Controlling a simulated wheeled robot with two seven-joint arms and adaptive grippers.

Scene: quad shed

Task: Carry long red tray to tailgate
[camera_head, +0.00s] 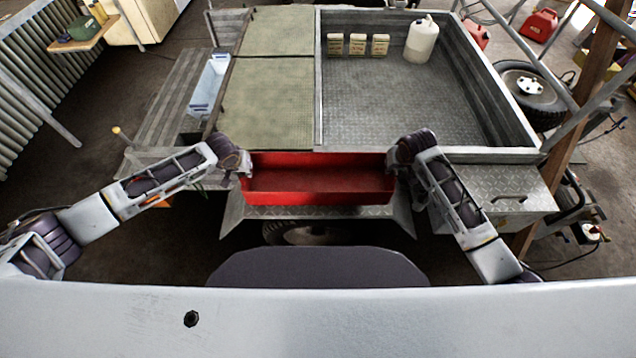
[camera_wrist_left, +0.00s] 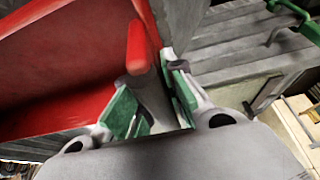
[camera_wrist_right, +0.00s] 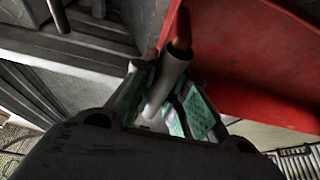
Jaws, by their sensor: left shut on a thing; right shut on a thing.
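The long red tray (camera_head: 318,198) is held level between my two arms in the head view, in front of the flatbed's near edge. Its inside looks empty. My left gripper (camera_head: 242,172) is at the tray's left end, and in the left wrist view its green-padded fingers (camera_wrist_left: 155,108) are shut on the end handle beside the red wall (camera_wrist_left: 60,60). My right gripper (camera_head: 393,172) is at the right end, and in the right wrist view its fingers (camera_wrist_right: 163,108) close around a handle there, next to the red wall (camera_wrist_right: 245,60). The tailgate (camera_head: 330,212) shows as a metal ledge just below and behind the tray.
The flatbed (camera_head: 400,105) holds several small boxes (camera_head: 357,45) and a white jug (camera_head: 421,40) at its far side. A pale blue bin (camera_head: 209,85) stands at left. A metal toolbox (camera_head: 500,190) is close to my right arm.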

